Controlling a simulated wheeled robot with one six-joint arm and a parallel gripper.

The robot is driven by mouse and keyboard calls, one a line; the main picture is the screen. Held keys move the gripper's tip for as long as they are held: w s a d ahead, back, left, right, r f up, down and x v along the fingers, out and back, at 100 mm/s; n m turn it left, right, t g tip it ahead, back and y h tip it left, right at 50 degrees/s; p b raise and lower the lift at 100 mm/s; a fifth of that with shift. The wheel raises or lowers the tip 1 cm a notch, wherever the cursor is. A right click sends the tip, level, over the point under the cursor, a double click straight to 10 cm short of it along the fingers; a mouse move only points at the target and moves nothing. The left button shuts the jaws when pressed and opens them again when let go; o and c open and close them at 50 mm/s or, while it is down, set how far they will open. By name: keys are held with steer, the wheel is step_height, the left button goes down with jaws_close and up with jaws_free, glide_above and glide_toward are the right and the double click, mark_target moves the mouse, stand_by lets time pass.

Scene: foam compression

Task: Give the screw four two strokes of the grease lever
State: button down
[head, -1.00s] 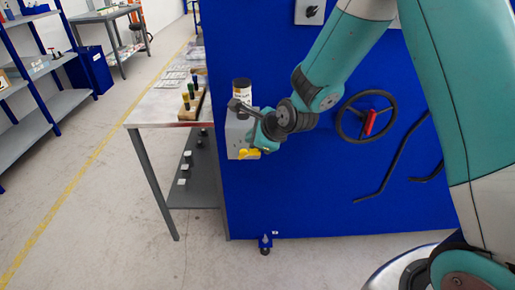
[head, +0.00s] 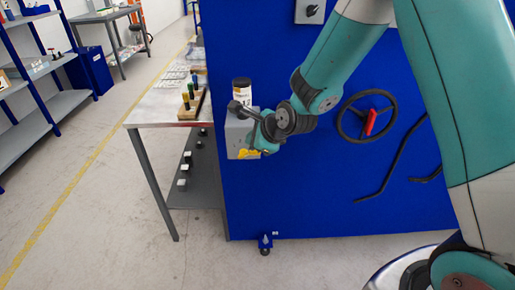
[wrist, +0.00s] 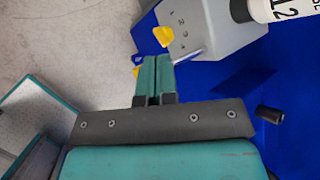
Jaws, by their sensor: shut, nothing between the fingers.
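The grease unit is a grey box (head: 236,140) on the side of the blue cabinet, with a white, black-capped cartridge (head: 242,92) on top. The box also shows in the wrist view (wrist: 215,32), with a yellow pointer knob (wrist: 163,36) by a row of marks. A dark-ended lever (head: 236,106) sticks out at the box's upper front; a black grip (wrist: 268,113) shows at right in the wrist view. My gripper (wrist: 155,75) is shut and empty, its tips just below the box by the yellow knob. I cannot tell whether they touch it.
The blue cabinet face (head: 310,205) carries a black handwheel (head: 366,116) with a red handle and bent black rods. A steel table (head: 155,112) with a wooden block of bottles stands to the left. The floor further left is clear up to the shelves.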

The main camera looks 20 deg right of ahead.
steer(key=shift+f+b, duration=1)
steer(key=shift+f, duration=0.35)
stand_by(1.4)
steer(key=shift+r+p, duration=1.6)
steer(key=shift+r, duration=0.2)
step_height(320, 180, up, 5)
steer(key=p, duration=0.4)
